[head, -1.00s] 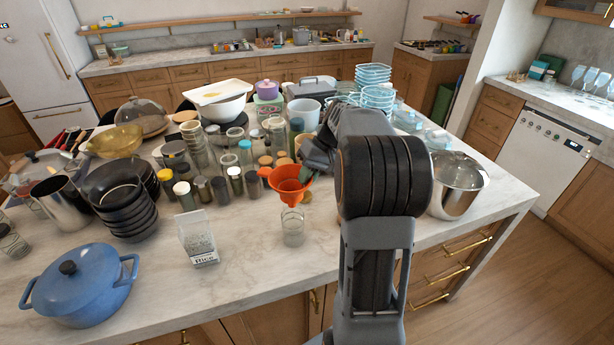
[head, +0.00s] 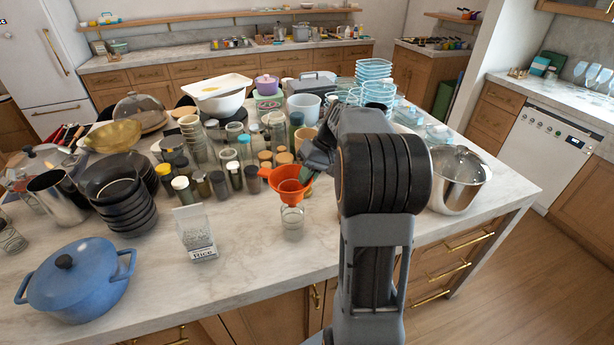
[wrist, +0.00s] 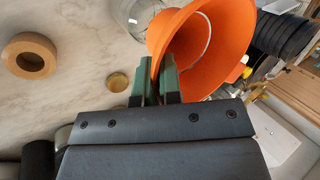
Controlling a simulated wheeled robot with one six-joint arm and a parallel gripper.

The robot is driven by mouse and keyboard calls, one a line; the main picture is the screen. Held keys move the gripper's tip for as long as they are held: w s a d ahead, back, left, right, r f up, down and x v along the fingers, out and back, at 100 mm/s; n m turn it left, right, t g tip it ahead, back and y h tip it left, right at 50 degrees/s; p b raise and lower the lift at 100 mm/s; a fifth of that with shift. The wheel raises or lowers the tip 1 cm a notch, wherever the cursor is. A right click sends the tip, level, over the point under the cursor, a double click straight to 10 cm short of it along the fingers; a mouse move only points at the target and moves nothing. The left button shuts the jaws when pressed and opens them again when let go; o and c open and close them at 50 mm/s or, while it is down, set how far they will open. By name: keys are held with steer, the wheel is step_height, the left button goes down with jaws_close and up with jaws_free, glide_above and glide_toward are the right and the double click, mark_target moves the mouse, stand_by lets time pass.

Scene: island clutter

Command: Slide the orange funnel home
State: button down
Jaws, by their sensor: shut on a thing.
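The orange funnel (head: 287,179) is held above and at the mouth of a clear glass jar (head: 292,225) near the island's front edge. I cannot tell whether its spout is inside the jar's neck. In the wrist view the funnel (wrist: 222,45) shows its wide cone, with the glass jar (wrist: 128,14) partly hidden behind it. My gripper (head: 308,178) comes from the right. In the wrist view its green fingertips (wrist: 162,82) are shut on the funnel's rim wall.
Several spice jars (head: 220,184) crowd behind. A steel pot (head: 458,180) stands to the right. The counter (head: 250,255) around the jar is bare.

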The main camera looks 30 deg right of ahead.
steer(key=shift+f+b, duration=0.6)
steer(key=shift+f, duration=0.3)
steer(key=c, duration=1.2)
jaws_free()
steer(key=v, duration=1.4)
steer(key=shift+h, duration=0.9)
steer(key=a, duration=0.2)
steer(key=s+a, duration=0.1)
steer(key=a, duration=0.5)
steer(key=shift+s+f, duration=0.3)
steer(key=shift+f, duration=0.05)
steer(key=s+a+f+t+h, duration=0.1)
steer(key=s+a+f, duration=0.2)
steer(key=s+a, duration=0.1)
steer(key=s+a+f+n+t+h, duration=0.1)
steer(key=s+a+f, duration=0.3)
steer(key=s+a+f+t+h, duration=0.1)
steer(key=s+a+f+h, duration=0.1)
steer(key=s+a, duration=0.3)
steer(key=shift+f+n+t, duration=0.4)
steer(key=shift+f, duration=0.3)
